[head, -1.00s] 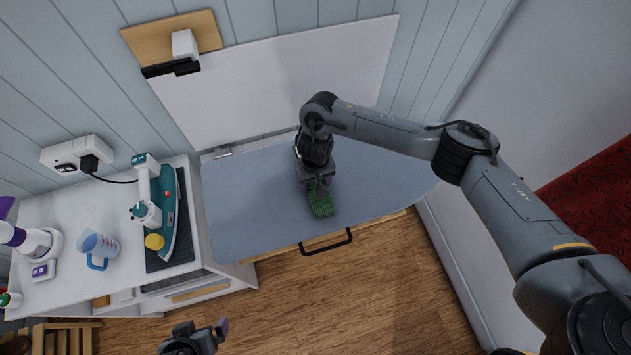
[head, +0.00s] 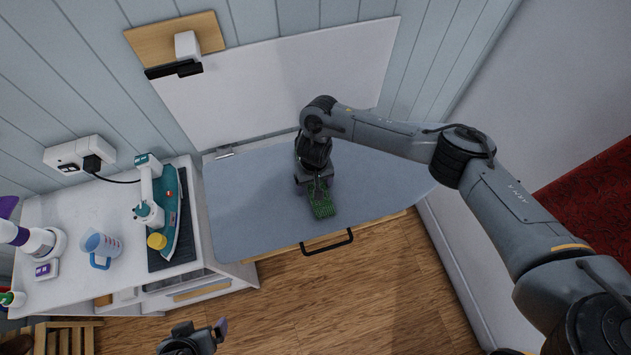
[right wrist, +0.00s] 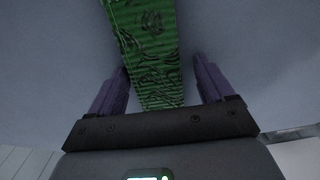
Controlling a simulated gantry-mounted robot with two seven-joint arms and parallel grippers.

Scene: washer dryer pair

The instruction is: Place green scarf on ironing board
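The green scarf (head: 322,204), folded into a narrow strip with dark patterning, lies on the grey-blue ironing board (head: 255,200) near its front edge. In the right wrist view the scarf (right wrist: 148,45) runs between the fingers and onward over the board (right wrist: 50,60).
A white counter (head: 60,285) at left holds a teal iron (head: 172,212) on a dark mat, a measuring cup (head: 100,247) and a yellow-capped item. A black handle (head: 327,242) juts from the board's front edge. The board is bare on both sides of the scarf.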

